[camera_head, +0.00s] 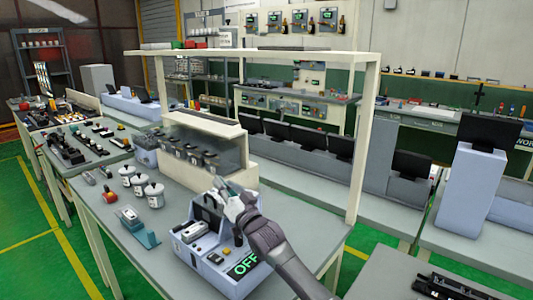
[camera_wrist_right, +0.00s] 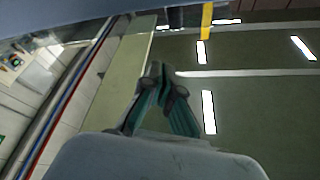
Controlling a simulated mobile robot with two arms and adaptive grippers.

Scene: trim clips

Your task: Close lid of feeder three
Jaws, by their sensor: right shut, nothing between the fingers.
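A cream housing (camera_head: 232,158) with a clear front stands on the grey workbench, with a row of several dark-topped units (camera_head: 188,153) inside it. No label shows which one is feeder three, and I cannot make out the state of any lid. My right gripper (camera_head: 219,182) is in front of the housing's right part, above the back of a pale control box (camera_head: 225,245) with an OFF sign. Its fingers also show in the right wrist view (camera_wrist_right: 157,72), where the tips meet with nothing between them. My left gripper is not in view.
A cream frame post (camera_head: 361,145) rises at the bench's right, carrying a shelf overhead.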

